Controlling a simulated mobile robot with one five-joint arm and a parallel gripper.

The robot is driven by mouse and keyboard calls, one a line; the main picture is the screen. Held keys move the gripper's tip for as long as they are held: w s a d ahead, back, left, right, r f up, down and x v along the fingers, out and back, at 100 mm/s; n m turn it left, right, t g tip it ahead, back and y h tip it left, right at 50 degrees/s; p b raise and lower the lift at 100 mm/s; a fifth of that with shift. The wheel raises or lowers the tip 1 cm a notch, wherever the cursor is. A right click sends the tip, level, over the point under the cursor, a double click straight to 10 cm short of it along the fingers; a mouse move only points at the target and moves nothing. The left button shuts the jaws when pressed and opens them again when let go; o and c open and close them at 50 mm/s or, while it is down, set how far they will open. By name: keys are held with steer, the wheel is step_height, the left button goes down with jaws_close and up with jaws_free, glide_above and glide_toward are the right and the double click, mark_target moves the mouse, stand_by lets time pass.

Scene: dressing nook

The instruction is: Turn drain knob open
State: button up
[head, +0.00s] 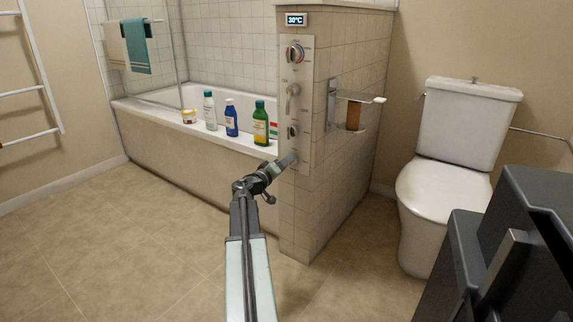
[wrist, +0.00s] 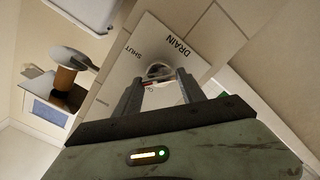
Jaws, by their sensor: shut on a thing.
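The drain knob (wrist: 158,69) is a small round metallic knob on a pale plate marked DRAIN (wrist: 180,45), in the upper middle of the wrist view. The word SHUT is readable to its left; another label below is mostly hidden by the jaws. My gripper (wrist: 159,78) has a finger on each side of the knob and is shut on it. In the head view my gripper (head: 290,160) reaches the bottom of the control panel (head: 307,75) and hides the knob there. I cannot tell exactly which way the knob points.
Above on the panel are a temperature dial (head: 294,54), a lever (head: 292,90) and a smaller knob (head: 292,131). Several bottles, including a green one (head: 261,125), stand on the bathtub rim (head: 150,113). A toilet (head: 445,190) stands right.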

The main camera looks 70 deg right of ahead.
steer(key=shift+w+f+n, duration=0.1)
steer(key=shift+n, duration=1.85)
steer(key=shift+f+n, duration=0.1)
steer(key=shift+n, duration=1.85)
steer(key=o, duration=1.4)
steer(key=shift+c, duration=0.2)
steer(key=v, duration=0.8)
